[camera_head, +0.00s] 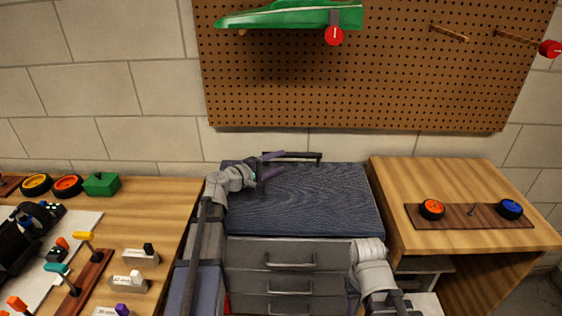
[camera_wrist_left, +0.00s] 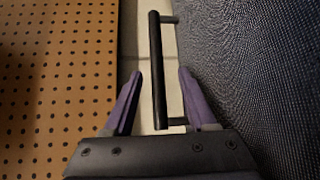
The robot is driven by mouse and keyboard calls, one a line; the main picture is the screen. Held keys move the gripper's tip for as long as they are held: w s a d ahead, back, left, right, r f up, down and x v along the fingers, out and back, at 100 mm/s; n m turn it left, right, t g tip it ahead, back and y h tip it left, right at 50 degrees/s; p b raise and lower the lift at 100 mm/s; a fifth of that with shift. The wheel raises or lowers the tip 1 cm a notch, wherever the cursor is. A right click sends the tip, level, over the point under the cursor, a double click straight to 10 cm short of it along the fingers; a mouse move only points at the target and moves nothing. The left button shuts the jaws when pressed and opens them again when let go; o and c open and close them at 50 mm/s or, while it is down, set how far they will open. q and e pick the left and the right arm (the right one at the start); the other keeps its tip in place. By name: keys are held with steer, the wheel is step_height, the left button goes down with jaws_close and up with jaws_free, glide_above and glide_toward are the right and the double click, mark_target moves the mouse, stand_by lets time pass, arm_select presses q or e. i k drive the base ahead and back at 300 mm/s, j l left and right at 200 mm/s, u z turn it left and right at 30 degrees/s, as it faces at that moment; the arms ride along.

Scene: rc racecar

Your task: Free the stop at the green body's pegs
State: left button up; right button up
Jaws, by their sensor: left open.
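The green body (camera_head: 290,16) hangs high on the pegboard at the top of the head view, its upper edge partly cut off. A red round stop (camera_head: 334,36) with a white mark sits at its lower right, below a dark grey piece. A wooden peg tip (camera_head: 242,32) shows under its left part. My left gripper (camera_head: 274,165) is open and empty, well below the body, over the back of the cabinet top. Its purple fingers (camera_wrist_left: 161,85) stand apart in the wrist view. The right gripper is not visible; only my right arm shows.
A black bar handle (camera_head: 291,155) at the cabinet's back edge lies close to my left gripper. Bare pegs (camera_head: 449,33) and another red stop (camera_head: 550,48) are at the pegboard's right. The blue cabinet top (camera_head: 310,205) is clear. Benches with parts stand on both sides.

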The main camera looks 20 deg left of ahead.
mark_target(334, 35)
steer(key=k, duration=1)
